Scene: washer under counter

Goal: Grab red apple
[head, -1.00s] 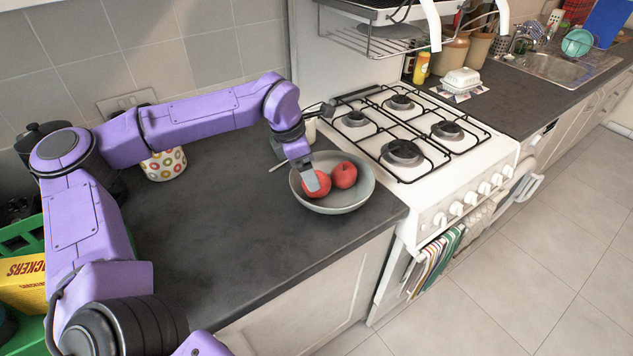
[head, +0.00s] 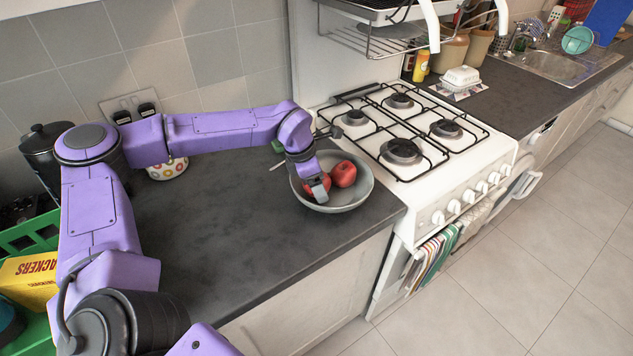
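A grey bowl (head: 350,201) stands on the dark counter beside the stove. Two red apples lie in it. The right apple (head: 344,174) is in clear view. The left apple (head: 309,186) is partly hidden behind my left gripper (head: 318,191), which reaches down into the bowl at this apple. The fingers are small and overlap the apple, so I cannot tell whether they are closed on it. My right gripper is not in view.
A white gas stove (head: 410,150) stands right of the bowl. A patterned mug (head: 167,170) is behind my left arm. A green crate with a yellow crackers box (head: 28,280) is at the left. The counter's middle is clear.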

